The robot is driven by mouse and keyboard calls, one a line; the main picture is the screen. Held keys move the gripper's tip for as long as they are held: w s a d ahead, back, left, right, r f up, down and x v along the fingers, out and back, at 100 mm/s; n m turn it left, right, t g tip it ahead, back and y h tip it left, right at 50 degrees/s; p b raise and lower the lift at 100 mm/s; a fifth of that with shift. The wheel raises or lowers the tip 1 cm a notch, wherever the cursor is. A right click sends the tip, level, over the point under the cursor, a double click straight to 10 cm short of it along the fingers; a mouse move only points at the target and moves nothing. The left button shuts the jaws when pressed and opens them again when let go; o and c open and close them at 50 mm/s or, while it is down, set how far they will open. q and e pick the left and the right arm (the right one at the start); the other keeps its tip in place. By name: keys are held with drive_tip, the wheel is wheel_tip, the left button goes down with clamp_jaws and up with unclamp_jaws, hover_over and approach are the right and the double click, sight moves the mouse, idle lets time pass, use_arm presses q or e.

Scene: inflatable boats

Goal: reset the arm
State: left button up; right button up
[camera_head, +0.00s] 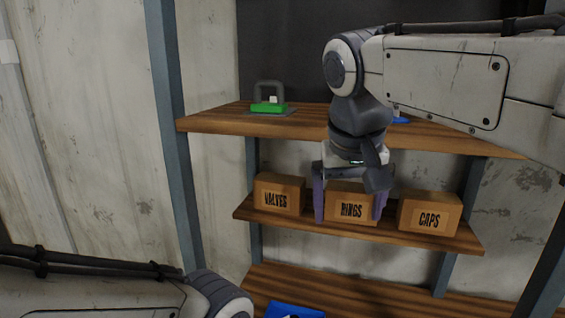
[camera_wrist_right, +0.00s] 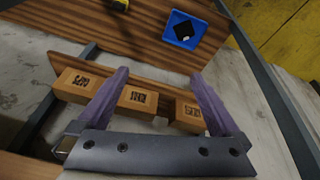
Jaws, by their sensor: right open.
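My right arm comes in from the upper right in the head view. Its gripper (camera_head: 348,200) points down in front of the box labelled RINGS (camera_head: 352,206), with its fingers spread to either side of that box. In the right wrist view the open gripper (camera_wrist_right: 160,92) has nothing between its purple fingers, and the boxes lie beyond it. I cannot tell whether a finger touches a box. My left arm (camera_head: 100,295) shows at the lower left of the head view, and its gripper is out of frame.
The VALVES box (camera_head: 278,194) and the CAPS box (camera_head: 430,213) stand on the middle shelf (camera_head: 310,222). The top shelf (camera_head: 215,119) holds a green item (camera_head: 268,107) and something blue. A blue tray with a dark item (camera_wrist_right: 183,30) is on a wooden surface.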

drive_tip(key=w+d+f, duration=0.1)
drive_tip(key=d+f, duration=0.1)
drive_tip(key=f, duration=0.6)
drive_tip(key=d+f, duration=0.2)
drive_tip(key=f, duration=0.6)
drive_tip(key=s+d+f+g+y, duration=0.1)
drive_tip(key=s+d+f, duration=0.15)
drive_tip(key=f, duration=0.45)
drive_tip(key=s+d+f, duration=0.2)
drive_tip(key=s+f, duration=0.2)
drive_tip(key=f, duration=0.2)
drive_tip(key=s+a+f+n+g+b, duration=0.1)
drive_tip(key=s+a+f+n+b, duration=0.2)
drive_tip(key=s+a+b, duration=0.3)
drive_tip(key=s+a+f+n+g+y+b, duration=0.1)
drive_tip(key=s+a+f+n+b, duration=0.3)
drive_tip(key=s+a+b, duration=0.2)
drive_tip(key=shift+s+a+f+n+g+b, duration=0.3)
drive_tip(key=shift+s+a+n+b, duration=0.1)
drive_tip(key=shift+a+b, duration=0.55)
drive_tip(key=shift+a, duration=0.1)
